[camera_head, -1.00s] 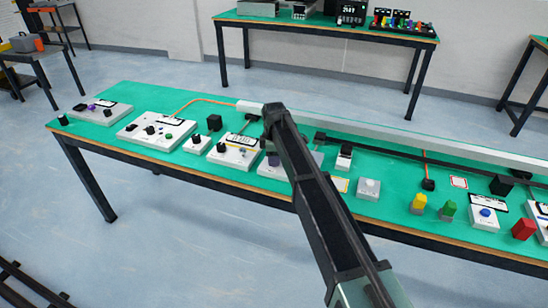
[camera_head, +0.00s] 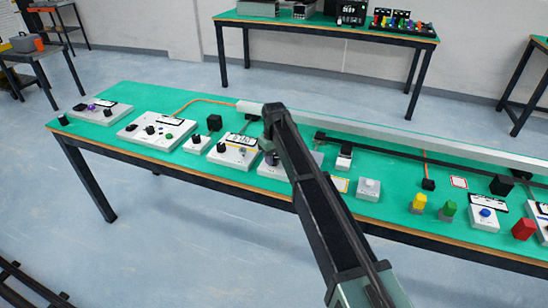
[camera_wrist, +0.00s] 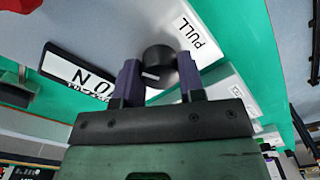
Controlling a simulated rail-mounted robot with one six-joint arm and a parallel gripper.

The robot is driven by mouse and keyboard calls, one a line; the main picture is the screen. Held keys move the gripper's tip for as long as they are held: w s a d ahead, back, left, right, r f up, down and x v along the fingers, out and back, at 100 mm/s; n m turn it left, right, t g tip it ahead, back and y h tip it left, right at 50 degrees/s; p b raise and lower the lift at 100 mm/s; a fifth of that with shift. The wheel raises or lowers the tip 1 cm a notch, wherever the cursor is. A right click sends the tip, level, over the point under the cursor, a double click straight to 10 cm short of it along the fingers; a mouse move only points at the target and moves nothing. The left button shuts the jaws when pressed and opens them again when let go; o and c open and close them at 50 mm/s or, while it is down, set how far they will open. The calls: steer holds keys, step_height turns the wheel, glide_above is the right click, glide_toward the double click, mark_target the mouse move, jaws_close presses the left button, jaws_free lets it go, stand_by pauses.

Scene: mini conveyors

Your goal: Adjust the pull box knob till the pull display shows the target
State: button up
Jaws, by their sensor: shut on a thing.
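The black pull box knob (camera_wrist: 161,64) shows in the wrist view, with a pale pointer mark on it. My gripper (camera_wrist: 158,78) has its two purple fingers shut on opposite sides of it. The white pull box carries a "PULL" label (camera_wrist: 198,32) beside the knob. The pull display (camera_wrist: 80,80) has dark characters on white, sideways and partly cut off; I make out "0 N" but not the whole reading. In the head view my arm covers much of the pull box (camera_head: 270,170), and the knob is not clear there.
A long pale rail (camera_head: 420,150) runs along the back of the green table. Yellow, green and red blocks stand further right.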

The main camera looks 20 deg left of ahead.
steer(key=m, duration=0.4)
steer(key=shift+m, duration=0.3)
steer(key=m, duration=0.5)
stand_by(0.4)
steer(key=o, duration=0.9)
step_height(320, 180, up, 11)
steer(key=p, duration=1)
steer(key=shift+f+p, duration=0.1)
steer(key=shift+p, duration=0.3)
